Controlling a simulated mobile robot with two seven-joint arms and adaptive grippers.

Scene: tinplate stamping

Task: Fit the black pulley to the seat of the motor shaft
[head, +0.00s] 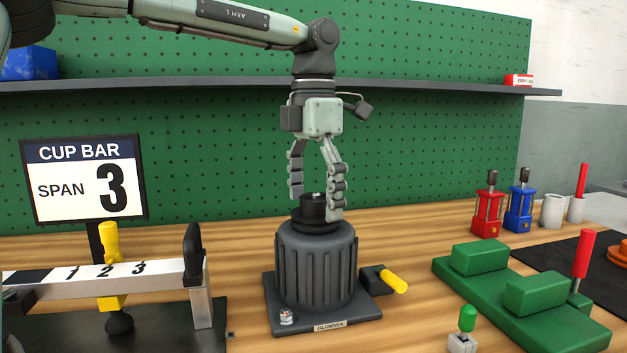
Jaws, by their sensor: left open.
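A dark grey ribbed motor (316,268) stands upright on its flat square base on the wooden bench. The black pulley (312,209) sits on top of the motor, around the motor shaft (316,196), whose light metal tip shows at its top. I cannot tell whether a gap is left under the pulley. My left gripper (315,202) points straight down above the motor. Its fingers are spread, one on each side of the pulley, and the right finger covers part of its edge. My right gripper is not in view.
A yellow-handled lever (394,282) sticks out right of the motor. A gauge bar stand (150,273) with a CUP BAR sign (84,180) is at left. A green fixture (520,290), a red lamp-like holder (487,213) and a blue one (519,210) stand at right. A shelf (430,89) runs behind.

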